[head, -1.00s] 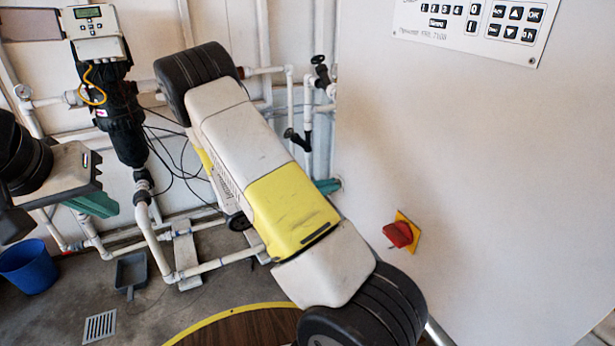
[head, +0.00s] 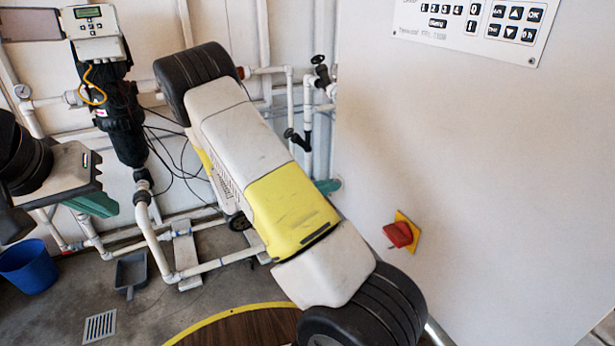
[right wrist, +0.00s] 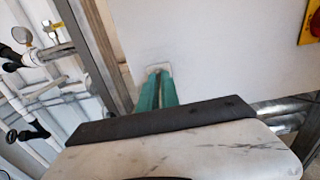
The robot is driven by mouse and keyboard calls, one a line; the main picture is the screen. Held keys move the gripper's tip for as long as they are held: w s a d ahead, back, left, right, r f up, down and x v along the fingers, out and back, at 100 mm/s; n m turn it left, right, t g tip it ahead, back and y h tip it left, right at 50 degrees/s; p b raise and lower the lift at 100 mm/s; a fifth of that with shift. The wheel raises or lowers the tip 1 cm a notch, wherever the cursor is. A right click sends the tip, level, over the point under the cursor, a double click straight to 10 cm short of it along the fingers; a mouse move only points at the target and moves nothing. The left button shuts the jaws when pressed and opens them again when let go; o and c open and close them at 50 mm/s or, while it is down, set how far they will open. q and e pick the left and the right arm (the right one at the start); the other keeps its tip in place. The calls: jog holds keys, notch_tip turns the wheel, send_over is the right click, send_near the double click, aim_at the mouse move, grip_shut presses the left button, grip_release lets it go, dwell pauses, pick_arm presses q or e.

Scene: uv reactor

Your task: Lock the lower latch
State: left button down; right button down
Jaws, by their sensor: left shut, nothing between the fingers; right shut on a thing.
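The lower latch (right wrist: 157,67) is a small pale fitting on the white cabinet panel near its left edge, seen in the right wrist view. My right gripper (right wrist: 157,82) has its green fingers shut on it, and the fingertips cover much of it. In the head view my right gripper (head: 326,186) shows only as a green tip past my yellow and white arm, at the panel's left edge. The latch's exact angle cannot be told. My left gripper (head: 98,205) is at the far left, shut and empty, well away from the cabinet.
The white cabinet panel (head: 470,180) fills the right, with a red rotary switch (head: 398,234) and a keypad (head: 480,22). White pipes with black valves (head: 320,75) run close left of the panel. A blue bucket (head: 27,265) and a grey dustpan (head: 131,272) are on the floor.

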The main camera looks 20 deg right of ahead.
jog(key=c, duration=1.6)
grip_release()
jog(key=shift+a, duration=0.1)
jog(key=a, duration=0.7)
jog(key=shift+s+a, duration=0.3)
jog(key=shift+a, duration=0.05)
